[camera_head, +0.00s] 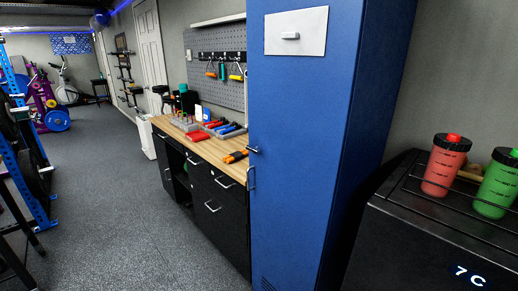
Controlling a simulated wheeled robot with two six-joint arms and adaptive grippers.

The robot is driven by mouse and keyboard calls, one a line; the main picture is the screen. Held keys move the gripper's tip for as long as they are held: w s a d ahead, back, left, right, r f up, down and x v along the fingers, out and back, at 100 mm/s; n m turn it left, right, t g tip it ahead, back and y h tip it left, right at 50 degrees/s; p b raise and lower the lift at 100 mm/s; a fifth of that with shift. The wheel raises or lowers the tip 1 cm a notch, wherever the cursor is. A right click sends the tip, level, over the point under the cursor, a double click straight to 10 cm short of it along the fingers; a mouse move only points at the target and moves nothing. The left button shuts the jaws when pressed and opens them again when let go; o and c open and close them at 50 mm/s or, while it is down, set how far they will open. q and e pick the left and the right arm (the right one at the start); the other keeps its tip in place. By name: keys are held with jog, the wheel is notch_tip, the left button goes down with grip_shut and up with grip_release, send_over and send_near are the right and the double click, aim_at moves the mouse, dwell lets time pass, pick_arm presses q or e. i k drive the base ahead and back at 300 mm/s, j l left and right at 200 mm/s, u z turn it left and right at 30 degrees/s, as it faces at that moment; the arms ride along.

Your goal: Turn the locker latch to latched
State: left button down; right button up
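A tall blue locker (300,110) stands in the middle of the view, its door closed. A pale plate (308,22) is on the upper door, with a small grey oblong piece (290,36) lying level across it. I cannot tell whether this piece is the latch. A small silver lever (254,150) sticks out level at the door's left edge. A silver pull handle (251,178) stands upright just below it. Neither of my grippers is in view.
A wood-topped workbench (215,148) with black drawers and small tools adjoins the locker's left side. A black cooler (430,235) with a red bottle (446,165) and a green bottle (497,184) stands at right. Grey floor (110,210) is open at left, beside a blue rack (30,150).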

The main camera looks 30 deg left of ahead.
aim_at(251, 149)
jog(key=j+u, duration=0.1)
jog(key=j, duration=0.4)
jog(key=i+j, duration=0.1)
jog(key=j, duration=0.35)
jog(key=i+j+u, duration=0.15)
jog(key=j, duration=0.8)
jog(key=i+j+u, duration=0.15)
jog(key=j, duration=0.3)
jog(key=i+j, duration=0.1)
jog(key=j, duration=0.35)
jog(key=i+j+u, duration=0.15)
jog(key=j, duration=0.3)
